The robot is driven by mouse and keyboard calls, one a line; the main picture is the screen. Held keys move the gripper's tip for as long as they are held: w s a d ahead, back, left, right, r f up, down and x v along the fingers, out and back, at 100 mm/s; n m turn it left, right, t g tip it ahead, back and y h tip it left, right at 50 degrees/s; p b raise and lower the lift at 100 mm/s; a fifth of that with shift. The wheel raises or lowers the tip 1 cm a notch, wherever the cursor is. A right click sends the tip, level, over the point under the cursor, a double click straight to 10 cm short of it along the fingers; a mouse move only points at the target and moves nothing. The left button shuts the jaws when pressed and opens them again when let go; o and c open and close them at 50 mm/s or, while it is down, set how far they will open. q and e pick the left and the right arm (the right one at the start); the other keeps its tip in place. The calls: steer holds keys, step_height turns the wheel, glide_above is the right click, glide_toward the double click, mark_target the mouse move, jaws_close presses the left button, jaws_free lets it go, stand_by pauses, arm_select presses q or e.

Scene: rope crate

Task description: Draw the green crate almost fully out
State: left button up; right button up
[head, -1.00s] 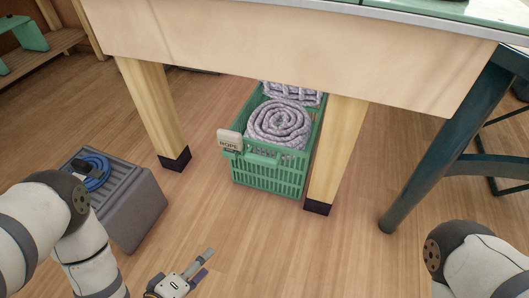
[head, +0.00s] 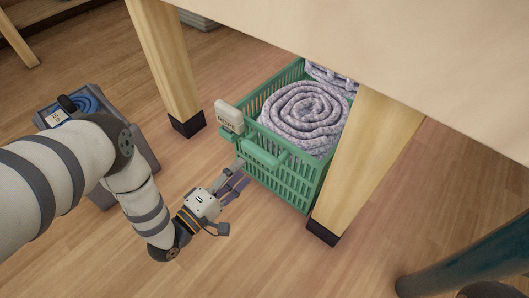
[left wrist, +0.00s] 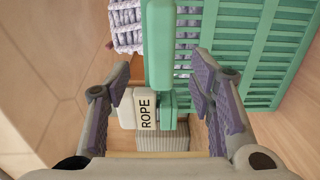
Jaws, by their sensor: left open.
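The green slatted crate (head: 288,184) stands on the floor between two table legs, its front end out from under the table and its rear hidden below it. A coiled grey-purple rope (head: 305,112) lies inside. A green handle (head: 262,153) juts from its front, beside a white ROPE tag (head: 229,116). My left gripper (head: 238,178) is open just in front of the crate, near the handle. In the left wrist view, the handle (left wrist: 158,45) shows between the open fingers (left wrist: 158,66), apart from both. I cannot tell how deep it sits between them. My right gripper is out of view.
A wooden table leg (head: 366,160) stands close along the crate's right side; another leg (head: 170,70) is to the left. A grey box (head: 142,150) with a blue coil stands behind my left arm. The floor (head: 290,260) in front is clear.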

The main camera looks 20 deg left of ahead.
mark_target(256, 158)
arm_select(q)
steer(key=b+x, duration=0.2)
steer(key=x, duration=0.5)
steer(key=shift+w+f, duration=0.2)
steer(key=shift+w+d+r, duration=0.1)
steer(key=shift+w+d, duration=0.15)
steer(key=shift+w, duration=0.2)
jaws_close()
